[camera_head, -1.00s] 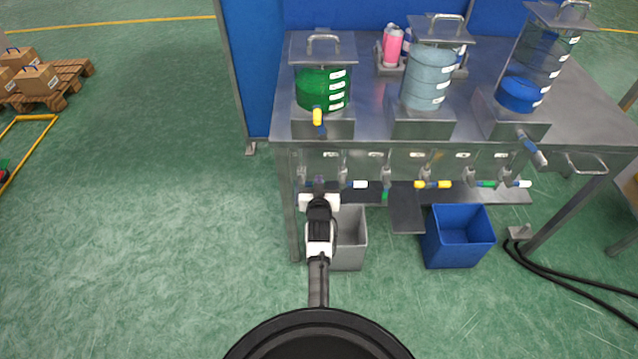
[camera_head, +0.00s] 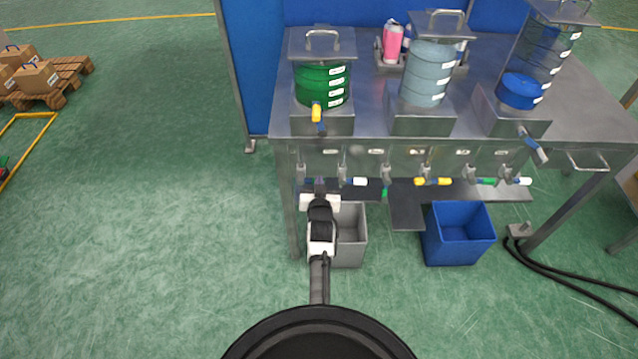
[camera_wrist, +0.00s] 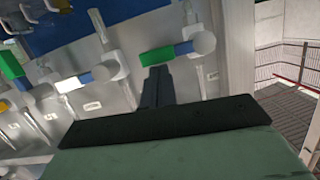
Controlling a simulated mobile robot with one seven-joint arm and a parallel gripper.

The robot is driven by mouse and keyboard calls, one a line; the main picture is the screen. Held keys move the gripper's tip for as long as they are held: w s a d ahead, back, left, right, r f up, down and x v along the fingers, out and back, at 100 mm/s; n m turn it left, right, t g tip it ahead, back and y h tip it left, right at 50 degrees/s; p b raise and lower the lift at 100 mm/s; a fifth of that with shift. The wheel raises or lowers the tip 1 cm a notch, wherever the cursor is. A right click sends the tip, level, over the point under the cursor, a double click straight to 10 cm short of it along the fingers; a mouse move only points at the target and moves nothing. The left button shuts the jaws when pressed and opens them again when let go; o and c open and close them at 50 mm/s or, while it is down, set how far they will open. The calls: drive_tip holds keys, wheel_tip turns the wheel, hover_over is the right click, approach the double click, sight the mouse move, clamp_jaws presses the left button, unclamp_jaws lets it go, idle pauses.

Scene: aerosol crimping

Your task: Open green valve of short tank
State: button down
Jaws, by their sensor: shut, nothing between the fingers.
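The green tank (camera_head: 322,86) at the left of the table looks the shortest of the three tanks. A row of small valves hangs below the table edge. At the row's left end, my gripper (camera_head: 319,183) is shut and empty and covers most of the leftmost valve. In the wrist view, a green valve handle (camera_wrist: 157,56) lies sideways from its round grey body (camera_wrist: 203,43). My gripper's closed fingertips (camera_wrist: 158,71) are right at this handle; I cannot tell whether they touch. Another green handle (camera_head: 385,189) points down, and a third green handle (camera_head: 486,181) lies sideways farther right.
White (camera_head: 359,181) and yellow (camera_head: 433,182) handles sit along the same row. A grey bin (camera_head: 356,241) and a blue bin (camera_head: 458,252) stand on the floor below. The table's left leg (camera_head: 290,215) is close to my gripper.

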drive_tip(key=shift+f+m+b, duration=0.3)
drive_tip(key=shift+b, duration=0.15)
wheel_tip(320, 180, down, 8)
drive_tip(key=a+m+t+y+b, duration=0.1)
drive_tip(key=m+y+b, duration=0.3)
drive_tip(key=m+b, duration=0.7)
drive_tip(key=shift+a+r+t+b, duration=0.25)
drive_tip(key=shift+a+b, duration=0.6)
drive_tip(key=shift+b, duration=1.85)
drive_tip(key=shift+a+f, duration=0.1)
drive_tip(key=shift+a, duration=0.05)
drive_tip(key=shift+d, duration=0.2)
